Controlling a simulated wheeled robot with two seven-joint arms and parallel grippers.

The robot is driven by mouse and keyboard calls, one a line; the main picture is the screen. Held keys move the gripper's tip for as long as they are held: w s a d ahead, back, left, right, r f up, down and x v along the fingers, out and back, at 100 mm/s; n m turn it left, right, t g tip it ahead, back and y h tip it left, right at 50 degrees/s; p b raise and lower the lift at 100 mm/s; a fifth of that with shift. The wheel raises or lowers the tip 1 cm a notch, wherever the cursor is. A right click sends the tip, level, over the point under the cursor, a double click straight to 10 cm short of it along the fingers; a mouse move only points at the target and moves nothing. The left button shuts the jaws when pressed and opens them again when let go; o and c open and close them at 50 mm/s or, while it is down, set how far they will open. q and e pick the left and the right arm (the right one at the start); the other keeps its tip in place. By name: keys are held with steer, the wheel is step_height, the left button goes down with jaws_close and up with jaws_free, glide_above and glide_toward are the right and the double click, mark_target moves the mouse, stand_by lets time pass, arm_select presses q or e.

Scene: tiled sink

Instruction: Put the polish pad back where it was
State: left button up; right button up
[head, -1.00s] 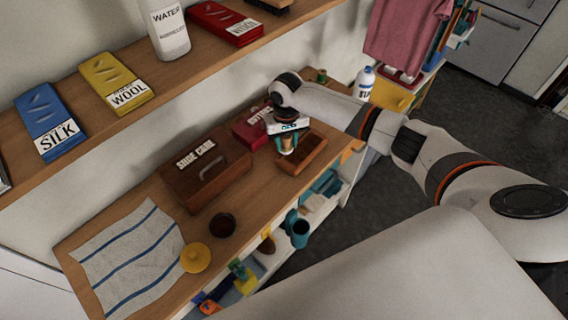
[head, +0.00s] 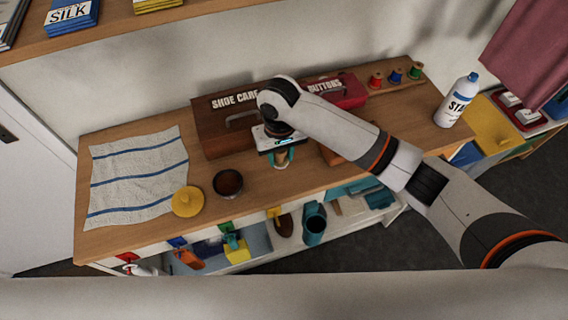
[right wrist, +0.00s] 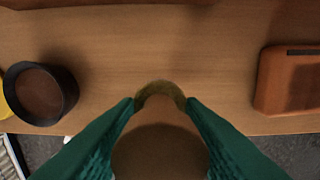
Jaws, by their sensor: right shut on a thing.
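My right gripper (head: 280,160) is over the wooden counter, in front of the shoe care box (head: 222,143). In the right wrist view its teal fingers (right wrist: 160,105) are shut on a tan-brown thing (right wrist: 160,150) with a fuzzy olive end, seemingly the polish pad. It also shows between the fingers in the head view, partly hidden. I cannot tell whether it touches the counter. An open dark round tin (head: 228,183) stands to the left of the gripper and also shows in the right wrist view (right wrist: 42,92). My left gripper is not in view.
A yellow lid (head: 187,201) and a striped cloth (head: 135,175) lie further left. A red buttons box (head: 345,92), thread spools (head: 396,75) and a white bottle (head: 456,100) stand right.

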mark_target(282, 165)
steer(key=shift+f, duration=0.45)
step_height(282, 165, down, 3)
steer(key=shift+d+f+p, duration=0.1)
steer(key=shift+d+p, duration=0.05)
steer(key=shift+p, duration=0.15)
steer(key=shift+f, duration=0.35)
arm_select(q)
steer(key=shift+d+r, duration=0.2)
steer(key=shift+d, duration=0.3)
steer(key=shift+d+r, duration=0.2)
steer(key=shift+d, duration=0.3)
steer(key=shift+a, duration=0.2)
arm_select(e)
steer(key=shift+f, duration=0.1)
steer(key=o, duration=0.9)
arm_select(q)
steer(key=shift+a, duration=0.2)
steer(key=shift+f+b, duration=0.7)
arm_select(e)
step_height(282, 165, up, 12)
steer(key=shift+r, duration=0.15)
